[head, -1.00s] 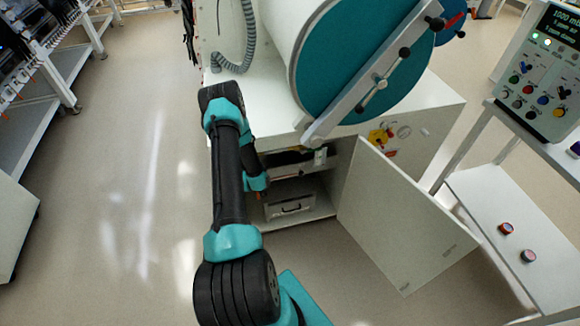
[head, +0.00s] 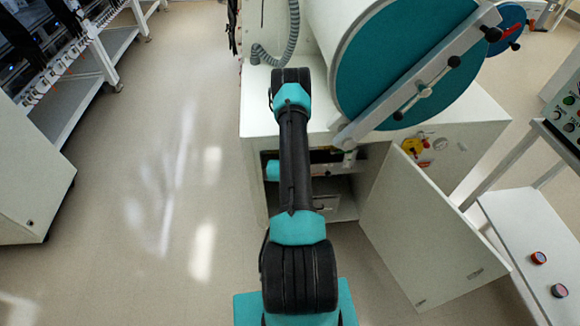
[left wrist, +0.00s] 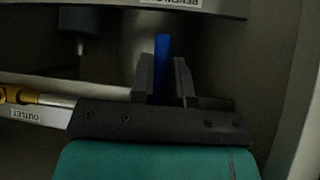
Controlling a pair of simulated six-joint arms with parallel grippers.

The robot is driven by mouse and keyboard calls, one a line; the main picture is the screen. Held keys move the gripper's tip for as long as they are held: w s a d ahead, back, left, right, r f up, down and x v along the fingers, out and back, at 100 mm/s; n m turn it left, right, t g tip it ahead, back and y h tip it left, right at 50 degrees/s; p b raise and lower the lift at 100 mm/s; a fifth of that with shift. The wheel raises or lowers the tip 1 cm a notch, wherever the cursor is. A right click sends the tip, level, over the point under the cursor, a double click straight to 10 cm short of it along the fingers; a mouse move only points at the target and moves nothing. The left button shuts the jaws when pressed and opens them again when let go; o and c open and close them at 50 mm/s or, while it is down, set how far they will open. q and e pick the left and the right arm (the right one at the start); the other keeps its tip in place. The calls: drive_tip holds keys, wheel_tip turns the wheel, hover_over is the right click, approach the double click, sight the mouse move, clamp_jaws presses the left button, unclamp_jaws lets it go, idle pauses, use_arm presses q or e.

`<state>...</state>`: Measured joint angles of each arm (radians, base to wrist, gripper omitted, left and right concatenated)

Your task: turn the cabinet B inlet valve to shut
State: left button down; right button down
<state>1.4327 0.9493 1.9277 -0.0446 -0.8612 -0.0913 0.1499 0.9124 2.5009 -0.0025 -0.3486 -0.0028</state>
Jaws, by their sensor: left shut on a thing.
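In the left wrist view, a blue lever (left wrist: 162,48) stands upright between the two dark fingers of my left gripper (left wrist: 164,72). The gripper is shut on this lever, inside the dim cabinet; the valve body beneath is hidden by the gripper. An upside-down OUTLET label (left wrist: 40,116) is to the left, under a pale pipe with a yellow fitting (left wrist: 18,96). In the head view, the open cabinet (head: 338,206) is below the large round teal port, and my left arm reaches into it. The left gripper and lever are hidden there. My right gripper is not in view.
The cabinet door (head: 425,235) hangs open to the right. In the left wrist view, a partly cut label (left wrist: 168,3) is on an edge above, with a dark fitting (left wrist: 82,25) below it.

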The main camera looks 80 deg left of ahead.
use_arm(q)
drive_tip(key=shift+a, duration=0.1)
drive_tip(key=c, duration=1.1)
unclamp_jaws()
drive_tip(key=v, duration=1.7)
drive_tip(key=shift+r, duration=0.2)
